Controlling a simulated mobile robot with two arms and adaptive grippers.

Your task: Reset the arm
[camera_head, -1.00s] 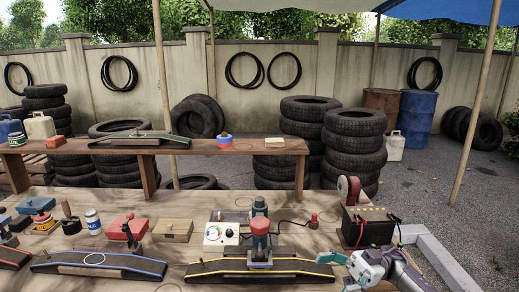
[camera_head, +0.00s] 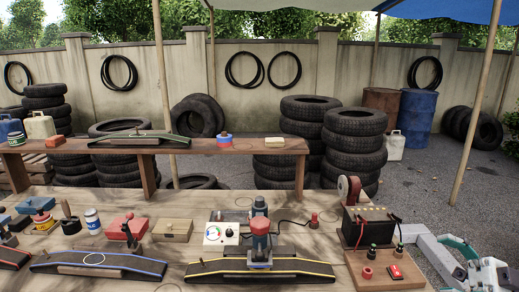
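My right gripper (camera_head: 468,272) is at the lower right corner, beside the wooden switch board and partly cut off by the frame edge. It is seen at a steep angle, and nothing shows held in it. My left gripper is not in view. The wooden switch board (camera_head: 385,284) carries a red rocker switch (camera_head: 395,271), a red ring-like piece (camera_head: 367,272) and dark posts with red and green bases. It lies in front of the black battery (camera_head: 367,228).
A blue-edged strip (camera_head: 60,263) and a red box (camera_head: 124,227) lie left. Behind is a raised plank shelf (camera_head: 240,146). A pale frame bar (camera_head: 430,250) is at right.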

